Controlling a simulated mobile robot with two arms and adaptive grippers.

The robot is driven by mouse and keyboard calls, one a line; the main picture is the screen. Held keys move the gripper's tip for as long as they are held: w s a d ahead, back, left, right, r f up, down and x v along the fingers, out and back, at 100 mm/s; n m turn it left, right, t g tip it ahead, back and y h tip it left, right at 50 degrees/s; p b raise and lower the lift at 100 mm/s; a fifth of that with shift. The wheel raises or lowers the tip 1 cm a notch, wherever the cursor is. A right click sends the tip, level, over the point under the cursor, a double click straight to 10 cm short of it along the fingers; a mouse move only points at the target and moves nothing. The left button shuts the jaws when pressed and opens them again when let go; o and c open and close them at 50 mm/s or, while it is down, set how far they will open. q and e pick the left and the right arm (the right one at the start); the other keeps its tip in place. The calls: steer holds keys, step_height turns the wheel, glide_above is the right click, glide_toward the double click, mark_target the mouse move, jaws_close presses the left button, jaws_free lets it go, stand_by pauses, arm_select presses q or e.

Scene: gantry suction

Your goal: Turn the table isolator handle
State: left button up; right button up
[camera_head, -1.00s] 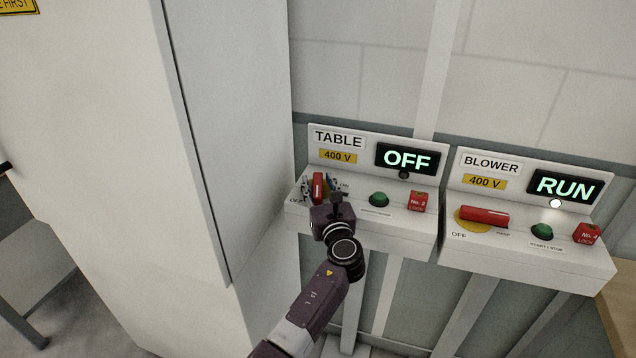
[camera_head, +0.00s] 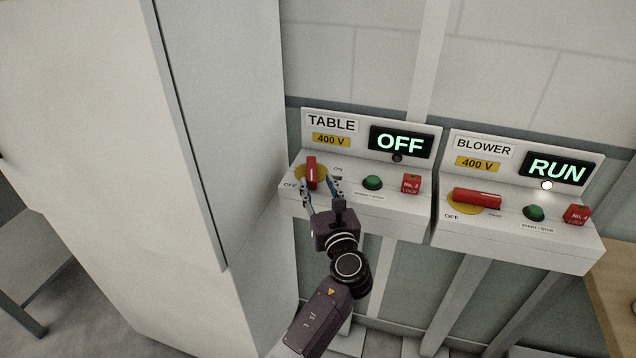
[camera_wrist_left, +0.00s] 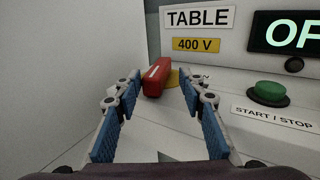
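The table isolator's red handle (camera_head: 311,172) sits on a yellow disc (camera_head: 300,175) on the left switch box, and its long side runs away from me. OFF is printed at its left and ON at its right. The box's display (camera_head: 401,143) reads OFF. My left gripper (camera_head: 319,188) is open and empty, just in front of the handle. In the left wrist view, the handle (camera_wrist_left: 156,78) shows between and beyond the spread fingertips (camera_wrist_left: 161,85). I see no finger touching it. My right gripper is not in view.
A green start/stop button (camera_head: 372,182) and a red lock block (camera_head: 411,184) stand right of the handle. The blower box (camera_head: 520,243) beside it shows RUN, its red handle (camera_head: 477,197) lying crosswise. A tall pale cabinet (camera_head: 215,130) stands close on the left.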

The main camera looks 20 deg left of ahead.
arm_select(q)
steer(key=a+p+v, duration=0.1)
steer(key=p+v, duration=0.2)
steer(key=v, duration=0.5)
steer(key=shift+s, duration=0.5)
steer(key=shift+a, duration=0.1)
stand_by(0.3)
